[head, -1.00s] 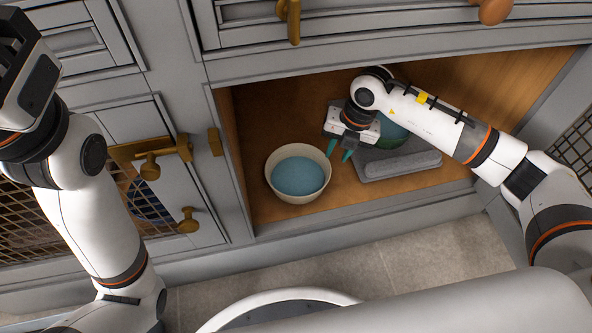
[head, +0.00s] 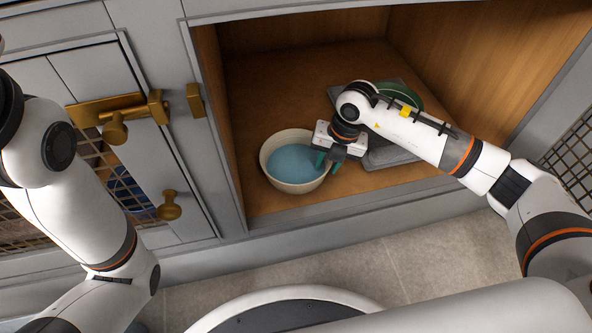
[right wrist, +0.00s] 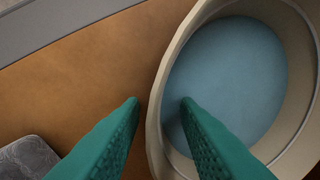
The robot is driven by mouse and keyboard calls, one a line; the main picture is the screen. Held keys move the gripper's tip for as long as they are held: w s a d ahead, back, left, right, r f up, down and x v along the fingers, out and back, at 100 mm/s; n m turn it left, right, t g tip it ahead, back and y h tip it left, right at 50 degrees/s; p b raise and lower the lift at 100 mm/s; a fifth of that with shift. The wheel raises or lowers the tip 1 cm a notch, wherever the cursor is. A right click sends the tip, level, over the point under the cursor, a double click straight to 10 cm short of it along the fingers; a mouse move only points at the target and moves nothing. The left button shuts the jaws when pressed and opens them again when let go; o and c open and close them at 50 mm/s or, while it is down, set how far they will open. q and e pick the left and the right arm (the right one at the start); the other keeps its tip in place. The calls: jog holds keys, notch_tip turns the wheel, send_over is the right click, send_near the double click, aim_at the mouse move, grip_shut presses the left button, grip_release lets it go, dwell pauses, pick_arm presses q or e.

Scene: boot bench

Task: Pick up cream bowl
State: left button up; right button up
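The cream bowl (head: 296,184) stands upright on the wooden floor of the open cabinet, with a blue inside bottom. My right gripper (head: 327,160) is at the bowl's right rim. In the right wrist view the bowl's rim (right wrist: 153,125) passes between the two green fingers of the right gripper (right wrist: 160,103). One finger shows over the inside of the bowl and the other outside it, over the wood. The fingers are apart, and neither clearly touches the wall. My left arm is at the left of the head view; its gripper is out of the picture.
A grey tray (head: 395,150) with a green round dish (head: 402,95) is behind and right of my right gripper, partly hidden by the arm. The cabinet's wooden floor (head: 265,95) is clear at the back left. A cabinet door with brass knobs (head: 169,206) stands left.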

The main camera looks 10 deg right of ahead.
jog(key=shift+r, duration=0.1)
grip_shut()
jog(key=shift+r, duration=0.1)
